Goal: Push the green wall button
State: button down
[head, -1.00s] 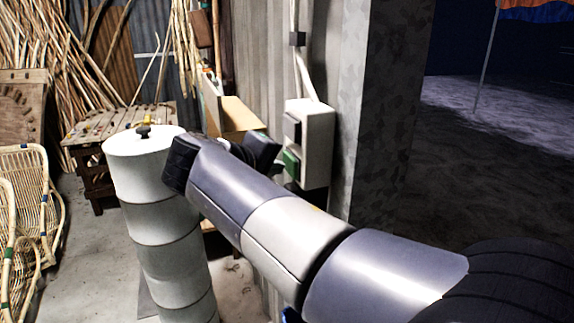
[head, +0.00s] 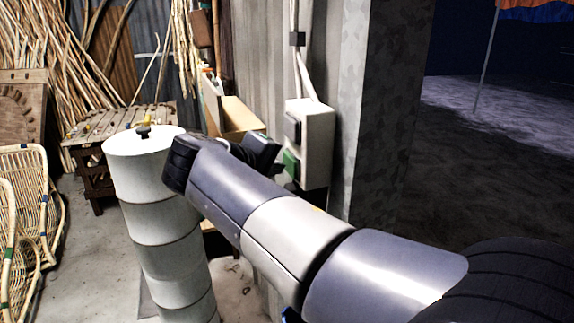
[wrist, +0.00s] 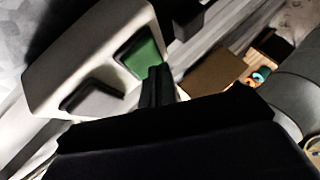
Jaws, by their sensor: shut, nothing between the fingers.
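The green wall button (head: 291,163) is the lower of two buttons on a pale switch box (head: 319,139) fixed to the wall. A dark grey button (head: 292,129) sits above it. In the wrist view the green button (wrist: 140,55) is in plain sight, with the grey button (wrist: 92,98) beside it. My gripper (head: 272,158) is shut and empty, just left of the green button in the head view. In the wrist view its dark fingertips (wrist: 157,72) overlap the green button's edge. I cannot tell whether they touch it.
A tall white cylinder (head: 160,220) stands left of my arm. A wooden workbench (head: 110,130) and rattan poles (head: 60,60) are behind it. Rattan chairs (head: 25,205) are at the far left. A concrete pillar (head: 385,120) stands right of the box, with dark open ground beyond.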

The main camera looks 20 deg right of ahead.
jog(key=shift+d, duration=0.15)
dwell(0.5)
jog(key=shift+d, duration=0.25)
jog(key=shift+a, duration=0.35)
dwell(0.4)
jog(key=a, duration=0.6)
dwell(0.8)
